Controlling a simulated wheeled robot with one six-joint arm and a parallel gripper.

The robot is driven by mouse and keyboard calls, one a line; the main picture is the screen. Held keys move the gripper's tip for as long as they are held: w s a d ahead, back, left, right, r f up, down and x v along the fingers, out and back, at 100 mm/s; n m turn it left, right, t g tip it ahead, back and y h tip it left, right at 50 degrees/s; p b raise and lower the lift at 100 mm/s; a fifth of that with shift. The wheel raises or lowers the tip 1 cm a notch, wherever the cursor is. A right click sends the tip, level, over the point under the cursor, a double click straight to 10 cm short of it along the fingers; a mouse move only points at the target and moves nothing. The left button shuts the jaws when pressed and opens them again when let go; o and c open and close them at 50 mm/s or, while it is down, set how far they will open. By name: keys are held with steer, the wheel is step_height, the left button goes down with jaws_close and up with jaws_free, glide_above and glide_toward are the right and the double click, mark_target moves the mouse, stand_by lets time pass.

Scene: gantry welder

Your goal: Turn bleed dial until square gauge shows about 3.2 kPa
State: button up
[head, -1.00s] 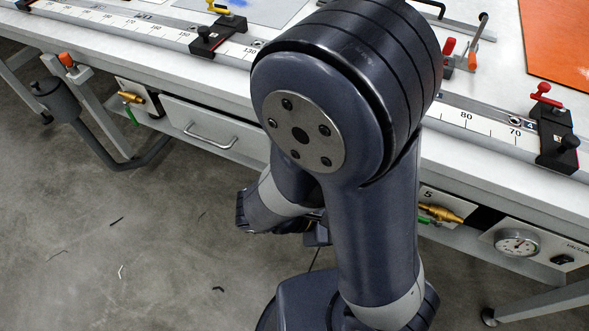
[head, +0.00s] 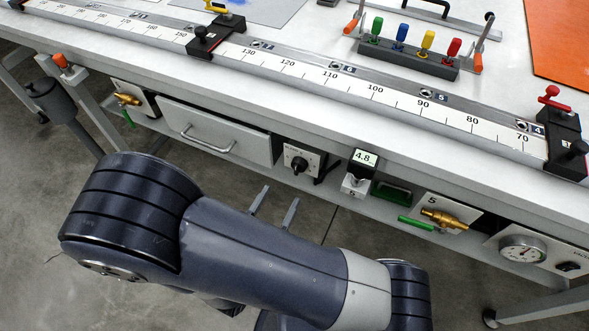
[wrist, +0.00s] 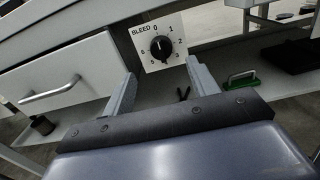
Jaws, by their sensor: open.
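The bleed dial (head: 298,164) is a black knob on a white plate under the table edge. In the wrist view the dial (wrist: 161,47) shows a scale from 0 to 6, with its light mark seemingly near 0. The square gauge (head: 366,158), to the dial's right in the head view, reads 4.8. My gripper (head: 282,194) is open and empty in front of and below the dial. In the wrist view its fingers (wrist: 160,69) lie on either side of the dial plate, apart from the knob.
A drawer (head: 215,130) with a bar handle is left of the dial. A brass valve (head: 444,218) with a green lever and a round gauge (head: 522,249) are to the right. The rail-edged table (head: 240,85) overhangs them. Floor in front is clear.

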mark_target(296, 171)
steer(key=shift+x, duration=4.4)
steer(key=shift+c, duration=0.5)
steer(key=c, duration=0.9)
steer(key=shift+o, duration=0.2)
steer(key=shift+f, duration=0.1)
